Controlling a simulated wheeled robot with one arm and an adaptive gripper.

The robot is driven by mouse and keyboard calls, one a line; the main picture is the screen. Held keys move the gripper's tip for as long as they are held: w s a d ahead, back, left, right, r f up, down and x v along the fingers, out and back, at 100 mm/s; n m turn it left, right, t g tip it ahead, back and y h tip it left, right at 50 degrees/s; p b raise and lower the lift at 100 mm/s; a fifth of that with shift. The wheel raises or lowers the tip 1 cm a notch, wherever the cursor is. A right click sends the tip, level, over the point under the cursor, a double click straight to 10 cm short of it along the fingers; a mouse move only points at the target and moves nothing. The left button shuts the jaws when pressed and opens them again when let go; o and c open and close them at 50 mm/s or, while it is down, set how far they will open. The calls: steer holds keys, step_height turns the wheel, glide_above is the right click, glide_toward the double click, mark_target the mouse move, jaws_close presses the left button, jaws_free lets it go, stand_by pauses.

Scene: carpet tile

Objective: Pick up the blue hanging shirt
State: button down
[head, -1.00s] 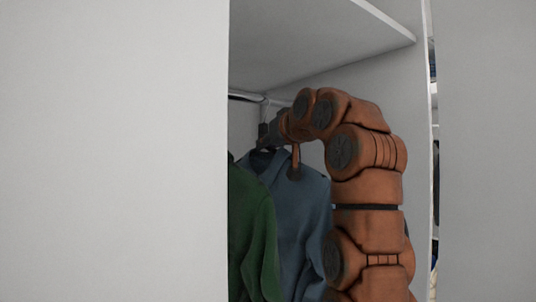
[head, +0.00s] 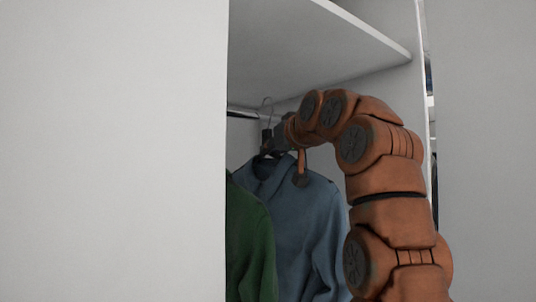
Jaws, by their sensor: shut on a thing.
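The blue shirt (head: 300,225) hangs on a dark hanger inside the open wardrobe. My gripper (head: 267,142) is at the top of this hanger, just above the collar, and is shut on it. The thin hanger hook (head: 266,106) sticks up above my gripper, near the end of the visible rod (head: 241,111). I cannot tell for sure whether the hook still touches the rod. My fingertips are small and dark, and partly hidden by my wrist. The shirt's right side is partly behind my arm.
A green garment (head: 250,235) hangs just left of the blue shirt and overlaps it. A white panel (head: 110,150) blocks the left side. A white shelf (head: 320,50) lies above my arm, and a side wall stands to the right.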

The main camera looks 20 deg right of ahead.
mark_target(282, 189)
steer(key=shift+s+d+f+b, duration=0.1)
steer(key=shift+s+d+b, duration=0.2)
steer(key=shift+s, duration=0.4)
steer(key=shift+f+b, duration=0.8)
steer(key=shift+f, duration=0.05)
steer(key=f+b, duration=0.2)
steer(key=s+f+b, duration=0.1)
steer(key=f+b, duration=0.1)
steer(key=s+f+b, duration=0.1)
steer(key=f+b, duration=0.2)
steer(key=shift+d+f, duration=0.1)
steer(key=shift+d, duration=0.3)
steer(key=f+b+v, duration=0.1)
steer(key=v, duration=0.4)
steer(key=f+b+v, duration=0.1)
steer(key=b+v, duration=0.1)
steer(key=v, duration=0.3)
steer(key=f+b+v, duration=0.1)
steer(key=v, duration=0.4)
steer(key=shift+s+d+f+b, duration=0.15)
steer(key=shift+s+f+b, duration=0.15)
steer(key=shift+s, duration=0.25)
steer(key=shift+w, duration=0.15)
